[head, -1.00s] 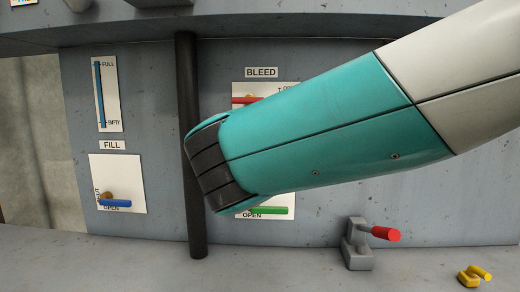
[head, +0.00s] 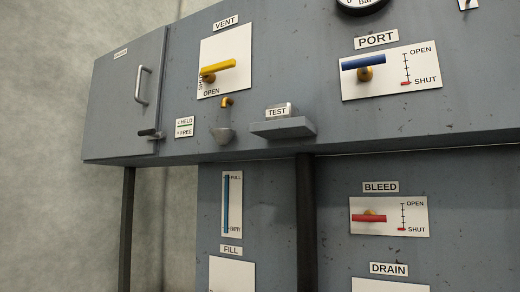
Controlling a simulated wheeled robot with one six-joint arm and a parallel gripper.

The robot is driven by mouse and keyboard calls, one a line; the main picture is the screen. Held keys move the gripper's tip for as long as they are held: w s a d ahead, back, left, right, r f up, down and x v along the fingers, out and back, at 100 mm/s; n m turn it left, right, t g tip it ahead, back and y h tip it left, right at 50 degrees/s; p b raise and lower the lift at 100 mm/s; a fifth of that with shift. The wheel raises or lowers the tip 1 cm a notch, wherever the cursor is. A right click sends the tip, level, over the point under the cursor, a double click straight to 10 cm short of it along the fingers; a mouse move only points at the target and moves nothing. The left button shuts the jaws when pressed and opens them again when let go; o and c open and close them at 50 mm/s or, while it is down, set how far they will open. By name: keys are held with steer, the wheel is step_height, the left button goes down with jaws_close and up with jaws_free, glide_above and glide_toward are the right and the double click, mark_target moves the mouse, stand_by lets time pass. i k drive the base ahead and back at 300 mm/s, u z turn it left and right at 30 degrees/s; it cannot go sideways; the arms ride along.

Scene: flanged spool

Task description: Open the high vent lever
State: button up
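The vent lever (head: 218,67) is a yellow bar on a white plate (head: 236,46) under the VENT label (head: 226,22), on the upper cabinet left of centre. It lies nearly level, its right end a little higher, over a yellow-brown pivot (head: 208,78). The plate reads OPEN at its bottom edge and has small upright lettering, partly covered, at its left edge. A small yellow spout (head: 226,101) sits below the plate, above a grey cup (head: 223,134). My gripper and arm are not in view.
A blue PORT lever (head: 362,62) is to the right and a red BLEED lever (head: 369,218) lower right. A TEST ledge (head: 284,128) juts out below. A cabinet door (head: 118,100) with a handle is at left. Dark posts (head: 306,220) stand beneath the upper cabinet.

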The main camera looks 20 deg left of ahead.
mark_target(207, 73)
steer(key=u, duration=1.25)
steer(key=k, duration=0.5)
steer(key=u, duration=0.55)
steer(key=i, duration=0.85)
steer(key=u, duration=0.3)
